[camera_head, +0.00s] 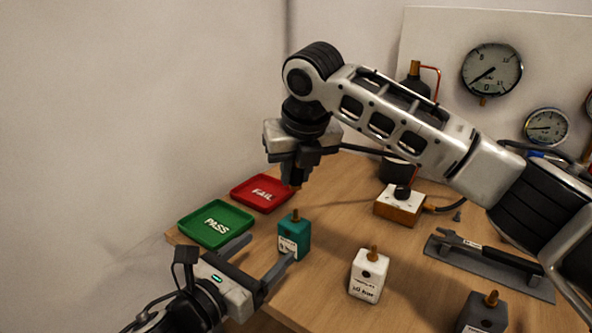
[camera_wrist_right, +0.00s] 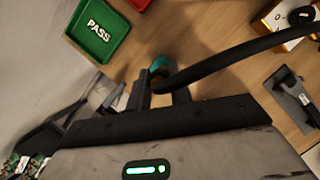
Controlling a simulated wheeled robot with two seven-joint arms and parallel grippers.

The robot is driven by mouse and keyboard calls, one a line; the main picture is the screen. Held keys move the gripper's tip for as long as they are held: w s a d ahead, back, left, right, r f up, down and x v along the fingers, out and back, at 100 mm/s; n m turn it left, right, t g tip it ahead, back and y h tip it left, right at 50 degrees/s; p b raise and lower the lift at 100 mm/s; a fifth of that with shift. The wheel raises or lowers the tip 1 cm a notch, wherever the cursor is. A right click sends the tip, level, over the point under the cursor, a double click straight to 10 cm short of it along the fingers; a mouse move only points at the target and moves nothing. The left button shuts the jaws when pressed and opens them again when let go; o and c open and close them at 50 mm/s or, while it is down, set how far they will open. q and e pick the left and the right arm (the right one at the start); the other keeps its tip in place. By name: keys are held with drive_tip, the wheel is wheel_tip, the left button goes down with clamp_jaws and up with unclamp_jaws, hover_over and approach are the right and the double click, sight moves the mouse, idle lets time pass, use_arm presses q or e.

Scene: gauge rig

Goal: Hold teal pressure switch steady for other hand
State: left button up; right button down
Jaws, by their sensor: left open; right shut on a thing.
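The teal pressure switch (camera_head: 293,238), with a brass stem on top and a white label, stands upright on the table; part of it shows in the right wrist view (camera_wrist_right: 158,65). My left gripper (camera_head: 271,248) is open beside it at the lower left. The near finger's tip overlaps the switch's lower front in the picture; I cannot tell whether they touch. My right gripper (camera_head: 296,177) points down above the switch, shut on a black hose (camera_wrist_right: 235,60).
A green PASS tray (camera_head: 240,239) and a red FAIL tray (camera_head: 282,202) lie behind the switch. A white switch (camera_head: 366,284) and a dark grey one (camera_head: 470,318) stand to the right. A wrench (camera_head: 500,257) on a grey mat and a white-topped box (camera_head: 390,205) lie farther right.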

drive_tip(key=shift+r+p, duration=2.7)
drive_tip(key=shift+r, duration=0.4)
drive_tip(key=shift+f, duration=0.15)
